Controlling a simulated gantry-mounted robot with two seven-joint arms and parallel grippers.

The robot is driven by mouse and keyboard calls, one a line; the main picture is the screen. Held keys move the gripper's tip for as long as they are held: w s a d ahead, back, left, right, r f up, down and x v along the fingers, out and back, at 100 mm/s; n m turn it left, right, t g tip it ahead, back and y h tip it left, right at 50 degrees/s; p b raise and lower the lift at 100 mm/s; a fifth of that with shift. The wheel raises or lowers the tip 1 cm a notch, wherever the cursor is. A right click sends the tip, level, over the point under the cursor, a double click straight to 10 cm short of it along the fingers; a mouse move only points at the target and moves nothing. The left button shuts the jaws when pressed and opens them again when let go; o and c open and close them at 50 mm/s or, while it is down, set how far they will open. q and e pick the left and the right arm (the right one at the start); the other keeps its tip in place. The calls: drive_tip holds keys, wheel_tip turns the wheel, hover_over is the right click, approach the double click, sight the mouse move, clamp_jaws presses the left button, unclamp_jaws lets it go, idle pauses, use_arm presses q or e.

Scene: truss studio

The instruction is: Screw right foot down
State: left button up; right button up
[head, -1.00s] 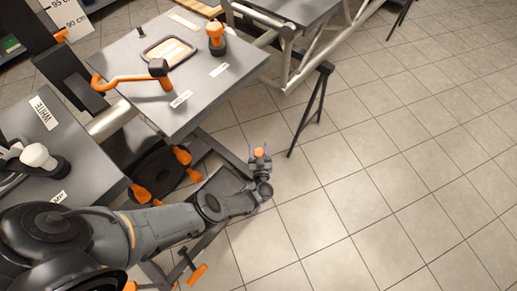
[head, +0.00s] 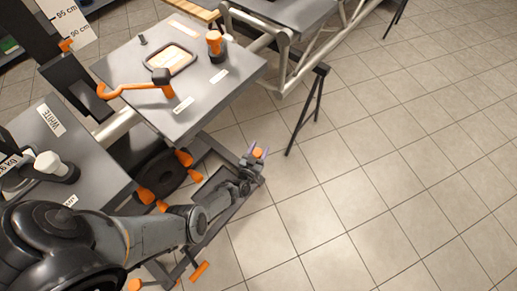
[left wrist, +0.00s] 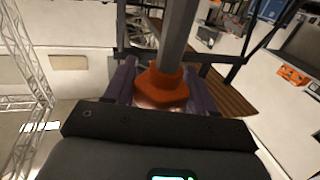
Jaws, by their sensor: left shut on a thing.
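My left gripper (head: 259,154) is at the far right corner of the dark base frame (head: 222,222), low near the floor. Its purple fingers are shut on an orange foot knob (head: 257,153). In the left wrist view the orange knob (left wrist: 163,88) sits between the two fingers, with a grey post (left wrist: 178,35) rising out of it. The knob's underside is hidden by the gripper body, and I cannot tell whether it touches the floor. My right gripper is in no view.
A grey table (head: 196,110) with an orange-handled crank (head: 140,87) stands above the base. Several other orange knobs, one of them the near knob (head: 199,271), are around the base. A black stand leg (head: 308,112) is to the right. Tiled floor is open further right.

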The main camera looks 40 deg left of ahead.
use_arm(q)
drive_tip(key=shift+h, duration=0.4)
drive_tip(key=o, duration=0.9)
drive_tip(key=shift+w+m, duration=0.1)
drive_tip(key=shift+m, duration=0.2)
drive_tip(key=shift+s+d+p, duration=0.2)
drive_tip(key=shift+s+p, duration=0.15)
drive_tip(key=shift+s, duration=0.15)
drive_tip(key=shift+p+v, duration=1.85)
drive_tip(key=shift+v, duration=3.1)
drive_tip(key=shift+f, duration=0.15)
